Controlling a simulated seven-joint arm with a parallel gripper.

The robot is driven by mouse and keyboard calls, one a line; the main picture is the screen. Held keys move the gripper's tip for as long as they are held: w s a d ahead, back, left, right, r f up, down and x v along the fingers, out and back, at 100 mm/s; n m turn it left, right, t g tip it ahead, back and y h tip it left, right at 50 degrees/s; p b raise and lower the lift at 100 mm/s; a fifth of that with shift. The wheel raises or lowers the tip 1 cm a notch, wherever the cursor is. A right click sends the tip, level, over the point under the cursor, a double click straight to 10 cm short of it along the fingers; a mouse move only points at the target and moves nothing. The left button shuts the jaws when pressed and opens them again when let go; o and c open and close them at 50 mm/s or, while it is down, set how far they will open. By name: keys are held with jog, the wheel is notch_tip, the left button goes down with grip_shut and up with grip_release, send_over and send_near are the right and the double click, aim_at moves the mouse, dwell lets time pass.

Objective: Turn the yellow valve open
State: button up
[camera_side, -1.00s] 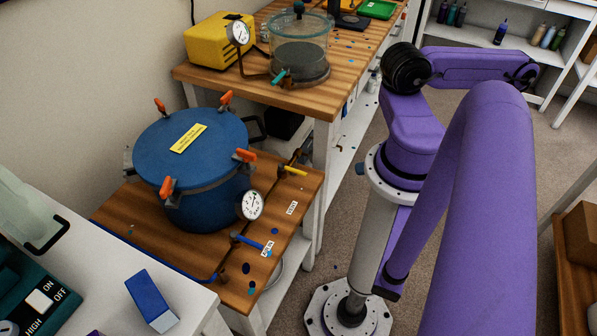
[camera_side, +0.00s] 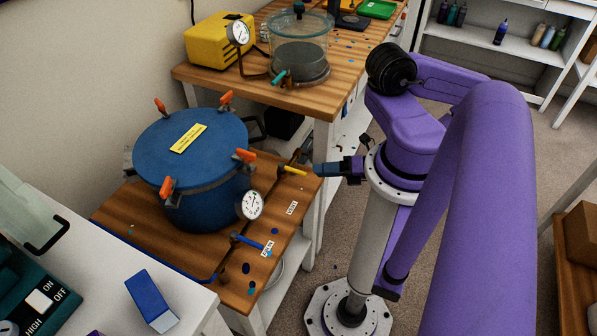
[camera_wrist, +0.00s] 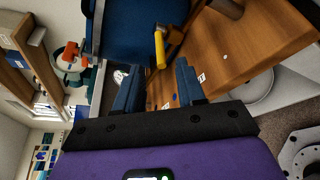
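The yellow valve handle (camera_side: 294,170) sticks out to the right from the pipe at the wooden bench's right edge. It also shows in the wrist view (camera_wrist: 160,50), lined up with the gap between my fingers. My gripper (camera_side: 317,170) is just right of the handle's free end, its blue fingers pointing left at it. In the wrist view my gripper (camera_wrist: 159,74) is open, with a finger on each side and nothing held. The handle's end lies about level with the fingertips; I cannot tell whether it is between them.
The blue pressure pot (camera_side: 190,200) with orange clamps stands left of the valve, with a round gauge (camera_side: 252,205) on its front. A blue valve handle (camera_side: 247,242) sits nearer the front. A second bench (camera_side: 335,85) with a glass chamber (camera_side: 300,60) stands behind.

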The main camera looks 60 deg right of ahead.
aim_at(298, 172)
jog(key=shift+x, duration=3.8)
grip_shut()
